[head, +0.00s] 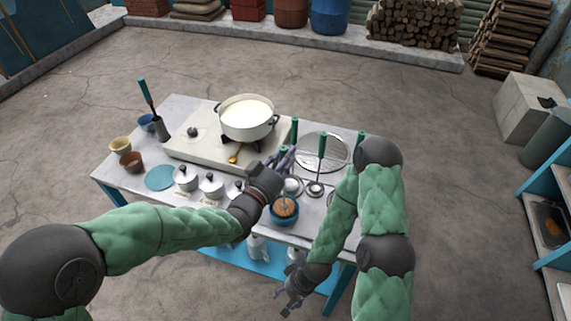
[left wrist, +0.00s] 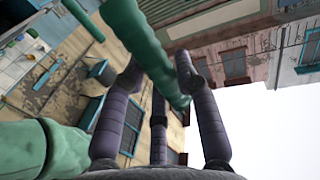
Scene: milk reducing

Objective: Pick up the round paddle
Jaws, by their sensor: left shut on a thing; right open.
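Several utensils with green handles stand at the right part of the table. A large round perforated metal disc (head: 333,143) lies behind them, and ladle-like round heads (head: 315,188) show in front. My left gripper (head: 284,158) is among these handles, right of the pot. In the left wrist view its purple fingers (left wrist: 157,68) are shut around a thick green handle (left wrist: 150,48). The head of the held utensil is hidden, so I cannot tell whether it is the round paddle. My right gripper (head: 287,297) is open and empty, low in front of the table.
A white pot of milk (head: 246,117) stands on the stove (head: 190,150). Small lidded pots (head: 187,178), a blue bowl with a brown top (head: 284,209) and cups (head: 131,161) crowd the table. My right forearm passes the table's right front. The floor around is clear.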

